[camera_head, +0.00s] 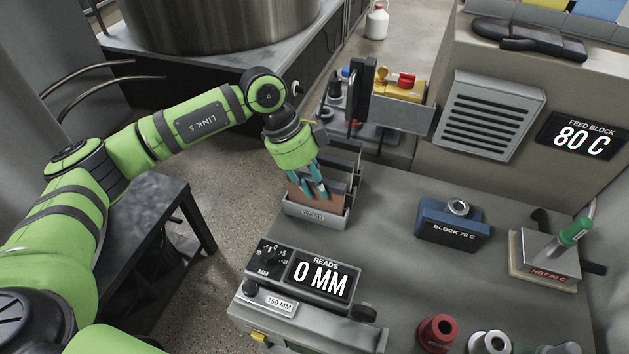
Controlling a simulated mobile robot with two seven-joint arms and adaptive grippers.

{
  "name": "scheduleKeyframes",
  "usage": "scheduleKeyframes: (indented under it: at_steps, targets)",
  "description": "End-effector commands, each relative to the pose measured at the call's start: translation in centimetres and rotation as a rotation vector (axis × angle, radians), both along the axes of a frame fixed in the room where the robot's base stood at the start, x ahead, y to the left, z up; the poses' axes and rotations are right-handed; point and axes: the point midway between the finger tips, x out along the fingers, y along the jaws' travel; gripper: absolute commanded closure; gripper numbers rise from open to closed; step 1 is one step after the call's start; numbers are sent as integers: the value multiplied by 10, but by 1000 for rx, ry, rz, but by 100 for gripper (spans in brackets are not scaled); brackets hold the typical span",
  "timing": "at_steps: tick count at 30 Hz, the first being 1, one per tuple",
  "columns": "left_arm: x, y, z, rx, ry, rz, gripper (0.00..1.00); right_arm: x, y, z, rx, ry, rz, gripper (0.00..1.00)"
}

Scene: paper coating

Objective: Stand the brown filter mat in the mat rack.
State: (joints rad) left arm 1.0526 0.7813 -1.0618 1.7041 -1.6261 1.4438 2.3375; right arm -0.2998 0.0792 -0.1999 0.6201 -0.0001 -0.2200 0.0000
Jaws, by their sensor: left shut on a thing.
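The brown filter mat (301,197) stands upright, with its lower part inside the grey mat rack (318,222) at the near left of the bench. The rack has a small label on its front that is hard to read, and a taller grey plate at its back. My left gripper (319,186) points down over the rack, its teal fingers shut on the mat. The mat's lower edge is hidden by the rack's front wall, so I cannot tell whether it touches the bottom. My right gripper is not in view.
A gauge box reading 0 MM (318,280) stands in front of the rack. A blue block (452,222) and a hot plate with a green handle (545,258) stand to the right. A grey holder (395,112) is behind. The bench between rack and blue block is clear.

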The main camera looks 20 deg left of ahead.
Motion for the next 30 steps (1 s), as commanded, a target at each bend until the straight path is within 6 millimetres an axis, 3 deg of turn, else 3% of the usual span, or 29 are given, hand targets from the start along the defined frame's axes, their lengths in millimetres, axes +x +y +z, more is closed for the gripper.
scheduleKeyframes:
  at_steps: [8,9,10,23,30]
  targets:
    - [0,0,-1,0,0,0,100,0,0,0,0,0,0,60]
    - [0,0,-1,0,0,0,59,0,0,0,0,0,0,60]
    - [0,0,-1,0,0,0,47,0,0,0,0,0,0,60]
    - [0,3,5,0,0,0,47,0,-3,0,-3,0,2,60]
    - [2,20,45,1,-5,2,47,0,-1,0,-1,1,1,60]
